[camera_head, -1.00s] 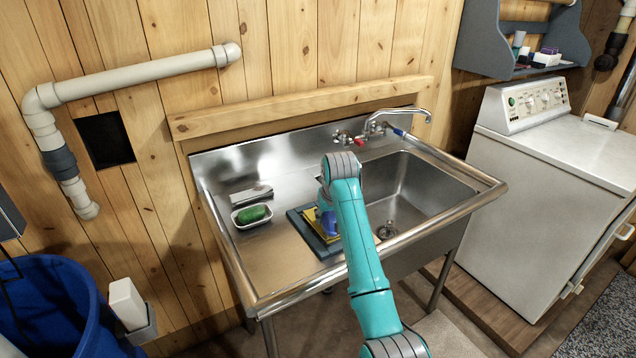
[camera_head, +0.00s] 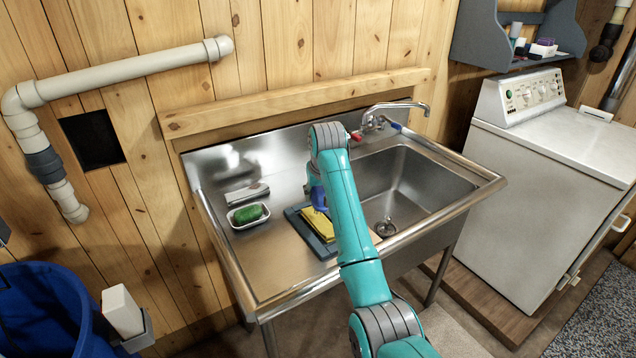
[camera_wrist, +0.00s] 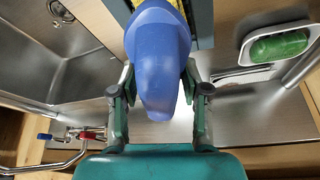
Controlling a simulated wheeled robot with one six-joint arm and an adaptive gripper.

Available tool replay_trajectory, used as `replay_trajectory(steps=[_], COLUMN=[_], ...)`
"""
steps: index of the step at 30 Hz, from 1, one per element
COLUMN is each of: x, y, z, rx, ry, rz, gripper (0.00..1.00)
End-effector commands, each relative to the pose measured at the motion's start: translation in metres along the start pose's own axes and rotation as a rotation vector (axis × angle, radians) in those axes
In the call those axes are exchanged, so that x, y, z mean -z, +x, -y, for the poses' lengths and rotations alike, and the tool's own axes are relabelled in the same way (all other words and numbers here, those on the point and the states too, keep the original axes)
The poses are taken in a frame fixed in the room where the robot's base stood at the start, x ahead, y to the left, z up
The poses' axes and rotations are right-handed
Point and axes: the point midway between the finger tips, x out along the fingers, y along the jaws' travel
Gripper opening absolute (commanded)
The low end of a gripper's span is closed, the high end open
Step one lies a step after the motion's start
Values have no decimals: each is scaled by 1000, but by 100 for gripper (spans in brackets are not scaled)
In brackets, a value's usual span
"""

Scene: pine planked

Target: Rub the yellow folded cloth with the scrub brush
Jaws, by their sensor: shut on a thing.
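My gripper (camera_wrist: 158,80) is shut on the blue scrub brush (camera_wrist: 157,45), whose rounded handle fills the middle of the wrist view. In the head view the brush (camera_head: 318,198) shows just left of my arm, at the back end of the yellow folded cloth (camera_head: 317,226). The cloth lies on a dark blue-grey tray (camera_head: 301,226) on the sink's drainboard. My arm covers part of the cloth's right side. The brush's bristles are hidden, so I cannot tell whether they touch the cloth.
A grey object (camera_head: 247,194) lies behind the dish. The sink basin (camera_head: 408,185) is right of the tray, with the faucet (camera_head: 395,109) behind it. Bare drainboard lies in front of the dish.

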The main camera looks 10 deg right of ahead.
Motion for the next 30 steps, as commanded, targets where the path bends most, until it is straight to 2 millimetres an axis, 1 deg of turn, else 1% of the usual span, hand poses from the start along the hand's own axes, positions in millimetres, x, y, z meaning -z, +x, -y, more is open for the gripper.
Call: replay_trajectory(steps=[6,12,30], x=[11,18,19], y=[-18,-30,-32], z=[0,0,0], rx=[0,0,0], ry=[0,0,0], rz=[0,0,1], gripper=[13,13,13])
